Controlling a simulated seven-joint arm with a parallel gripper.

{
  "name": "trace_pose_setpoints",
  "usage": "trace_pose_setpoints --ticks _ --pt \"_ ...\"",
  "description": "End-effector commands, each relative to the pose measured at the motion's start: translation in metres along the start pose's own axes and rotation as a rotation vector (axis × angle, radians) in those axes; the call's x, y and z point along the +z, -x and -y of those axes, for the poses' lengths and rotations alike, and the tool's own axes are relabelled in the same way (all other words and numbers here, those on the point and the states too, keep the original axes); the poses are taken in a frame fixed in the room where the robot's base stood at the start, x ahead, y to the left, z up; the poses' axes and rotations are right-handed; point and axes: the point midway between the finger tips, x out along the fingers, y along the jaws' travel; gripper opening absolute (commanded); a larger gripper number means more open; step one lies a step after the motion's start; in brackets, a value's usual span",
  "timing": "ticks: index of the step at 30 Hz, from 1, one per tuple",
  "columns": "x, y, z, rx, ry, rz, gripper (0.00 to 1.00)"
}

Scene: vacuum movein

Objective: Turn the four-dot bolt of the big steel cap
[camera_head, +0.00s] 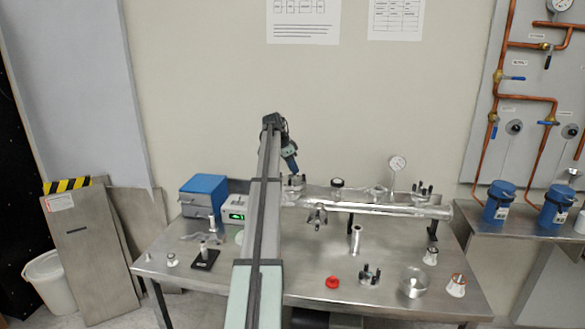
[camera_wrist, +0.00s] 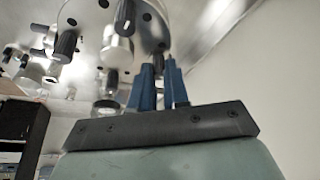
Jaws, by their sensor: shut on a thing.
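A big steel cap (camera_wrist: 85,15) fills the upper left of the wrist view, with dark-handled bolts (camera_wrist: 67,43) around it and a pale metal cylinder (camera_wrist: 117,48) below. My gripper (camera_wrist: 159,68) has its blue fingers pointing up at the cap's right side, shut on a bolt (camera_wrist: 159,60) that is mostly hidden between them. The dots on that bolt cannot be made out. In the head view my gripper (camera_head: 293,174) reaches down at the left end of the steel pipe, over a cap (camera_head: 294,185) partly hidden by my arm.
The long steel pipe (camera_head: 375,208) runs along the back of the table (camera_head: 320,260). A clamp-like fitting (camera_head: 317,216) sits in front of it, and a gauge (camera_head: 397,163) stands behind.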

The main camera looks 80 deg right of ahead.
Motion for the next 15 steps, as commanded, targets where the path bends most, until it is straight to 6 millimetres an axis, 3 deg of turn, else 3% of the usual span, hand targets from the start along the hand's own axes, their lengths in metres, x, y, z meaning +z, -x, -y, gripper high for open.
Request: trace_pose_setpoints --ticks 15 --pt "0.0001 0.0001 -0.0006 -0.039 0.094 0.0 0.0"
